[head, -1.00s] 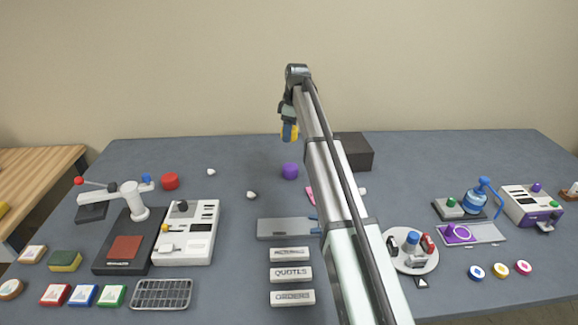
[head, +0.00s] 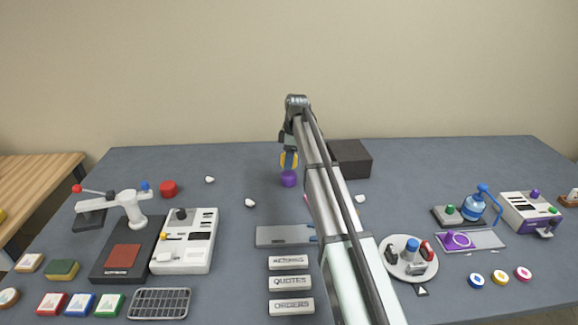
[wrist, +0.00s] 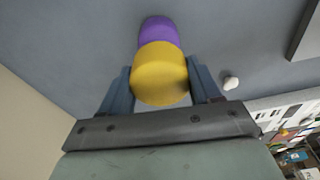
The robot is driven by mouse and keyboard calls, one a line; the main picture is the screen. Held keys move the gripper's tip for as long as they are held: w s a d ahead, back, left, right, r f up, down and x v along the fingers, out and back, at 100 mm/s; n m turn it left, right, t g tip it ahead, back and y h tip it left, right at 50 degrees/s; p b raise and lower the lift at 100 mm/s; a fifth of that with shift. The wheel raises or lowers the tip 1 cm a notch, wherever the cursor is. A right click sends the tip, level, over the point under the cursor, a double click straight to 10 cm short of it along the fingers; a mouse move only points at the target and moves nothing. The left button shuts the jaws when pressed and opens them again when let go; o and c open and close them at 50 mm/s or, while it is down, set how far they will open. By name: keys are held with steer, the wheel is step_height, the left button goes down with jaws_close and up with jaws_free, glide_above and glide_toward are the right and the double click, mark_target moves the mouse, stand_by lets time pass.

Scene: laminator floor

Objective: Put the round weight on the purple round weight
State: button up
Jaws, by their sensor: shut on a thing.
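The yellow round weight (wrist: 160,75) is held between the two fingers of my gripper (wrist: 160,88) in the wrist view. In the head view my gripper (head: 289,160) is at the back middle of the table, with the yellow weight between its fingers. The purple round weight (head: 289,180) stands on the table just below the yellow one. In the wrist view the purple weight (wrist: 157,30) shows beyond the yellow one, which hides part of it. I cannot tell whether the two weights touch.
A dark box (head: 350,158) stands to the right of my gripper. A red round piece (head: 168,188) is at the back left. Small white lumps (head: 250,203) lie nearby. A grey plate (head: 283,236) and label blocks lie in front.

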steer(key=shift+f, duration=1.6)
steer(key=shift+f, duration=0.1)
steer(key=o, duration=1.3)
steer(key=r, duration=0.4)
steer(key=d+r, duration=0.1)
steer(key=r, duration=0.7)
steer(key=shift+s+d+r, duration=0.1)
steer(key=shift+d, duration=0.15)
